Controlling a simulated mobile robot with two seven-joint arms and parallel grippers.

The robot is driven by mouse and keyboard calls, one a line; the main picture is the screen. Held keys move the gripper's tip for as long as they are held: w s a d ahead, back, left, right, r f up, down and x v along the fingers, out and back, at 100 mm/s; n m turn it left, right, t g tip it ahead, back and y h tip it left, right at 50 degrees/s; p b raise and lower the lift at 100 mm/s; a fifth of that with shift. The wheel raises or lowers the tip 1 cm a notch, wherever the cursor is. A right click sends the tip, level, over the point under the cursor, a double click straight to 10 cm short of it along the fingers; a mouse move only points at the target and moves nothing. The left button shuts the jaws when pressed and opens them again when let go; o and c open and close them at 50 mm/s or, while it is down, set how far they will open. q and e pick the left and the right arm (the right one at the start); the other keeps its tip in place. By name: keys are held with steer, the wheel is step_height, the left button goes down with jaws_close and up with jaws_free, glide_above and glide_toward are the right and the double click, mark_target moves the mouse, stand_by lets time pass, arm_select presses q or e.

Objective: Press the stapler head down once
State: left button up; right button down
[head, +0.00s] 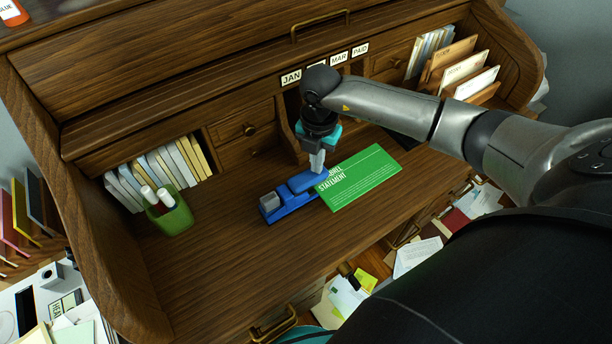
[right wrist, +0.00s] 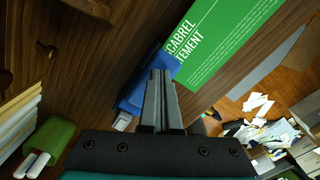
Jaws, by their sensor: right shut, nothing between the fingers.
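The blue stapler (head: 289,199) lies on the wooden desk near its middle, with a grey part at its left end. My right gripper (head: 317,168) is shut and empty, pointing down at the stapler's right end. In the right wrist view the shut fingers (right wrist: 159,78) overlap the blue stapler (right wrist: 136,93) and hide part of it. I cannot tell whether the fingertips touch it. A green statement sheet (head: 360,178) lies at the stapler's right end, which borders or overlaps it. My left gripper is not in view.
A green cup (head: 172,216) with white-capped items stands left of the stapler. Books (head: 160,170) fill the left cubby, and envelopes (head: 466,70) stand in a rack at the right. The desk in front of the stapler is clear. Papers (head: 345,297) litter the area below the front edge.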

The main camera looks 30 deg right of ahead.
steer(key=shift+f, duration=0.45)
steer(key=shift+a+r, duration=0.1)
steer(key=shift+r, duration=0.05)
step_height(320, 180, up, 8)
steer(key=p, duration=0.7)
steer(key=shift+s, duration=0.1)
